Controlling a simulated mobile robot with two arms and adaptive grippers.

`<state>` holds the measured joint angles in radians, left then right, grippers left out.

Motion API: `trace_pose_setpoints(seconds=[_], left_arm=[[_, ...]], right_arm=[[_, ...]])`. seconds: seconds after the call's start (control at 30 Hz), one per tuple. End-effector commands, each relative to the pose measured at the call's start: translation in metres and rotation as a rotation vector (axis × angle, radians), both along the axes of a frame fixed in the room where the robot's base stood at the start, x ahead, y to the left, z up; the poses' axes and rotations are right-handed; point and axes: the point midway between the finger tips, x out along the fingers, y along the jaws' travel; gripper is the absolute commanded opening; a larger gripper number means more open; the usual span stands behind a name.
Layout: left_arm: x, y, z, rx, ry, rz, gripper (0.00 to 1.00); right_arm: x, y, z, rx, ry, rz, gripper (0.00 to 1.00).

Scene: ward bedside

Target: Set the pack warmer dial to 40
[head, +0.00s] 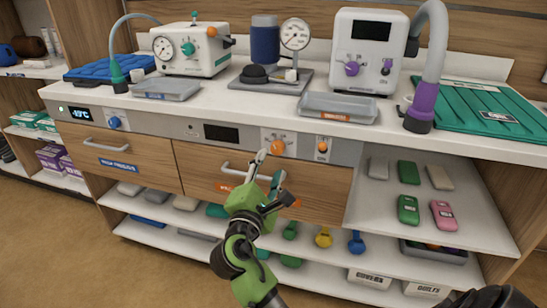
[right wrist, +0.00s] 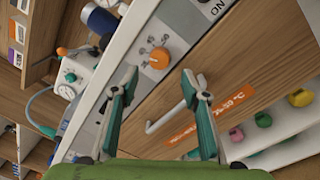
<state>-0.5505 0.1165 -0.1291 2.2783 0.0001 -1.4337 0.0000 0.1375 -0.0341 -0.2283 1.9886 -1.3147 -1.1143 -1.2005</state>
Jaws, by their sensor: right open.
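The orange dial (head: 278,146) sits on a pale square plate in the grey panel above the orange-labelled drawer. My green right gripper (head: 270,166) is open just in front of and below the dial. In the right wrist view its two fingertips (right wrist: 160,78) are spread, with the dial ahead between them and nothing held. The panel's display (head: 221,133) is dark. My left gripper is not in view.
A smaller orange switch (head: 323,147) sits right of the dial, with an "ON" mark in the wrist view. A blue knob (head: 114,122) and lit display are further left. The drawer handle (head: 240,171) juts out below. Trays and machines stand on the counter above.

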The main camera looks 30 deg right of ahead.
Motion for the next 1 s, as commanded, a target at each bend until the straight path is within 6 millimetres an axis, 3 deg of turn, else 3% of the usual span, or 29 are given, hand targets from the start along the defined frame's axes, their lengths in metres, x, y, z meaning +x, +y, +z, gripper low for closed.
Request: trace_pose_setpoints(seconds=[0.1, 0.33, 1.0], left_arm=[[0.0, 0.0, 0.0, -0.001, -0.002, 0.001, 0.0], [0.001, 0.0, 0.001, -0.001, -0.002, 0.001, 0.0], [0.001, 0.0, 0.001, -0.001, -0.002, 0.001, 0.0]], right_arm=[[-0.017, 0.019, -0.002, 0.002, 0.002, 0.001, 0.42], [-0.037, 0.039, -0.003, 0.001, 0.0, -0.001, 0.42], [-0.04, 0.041, -0.008, 0.019, 0.001, 0.003, 0.42]])
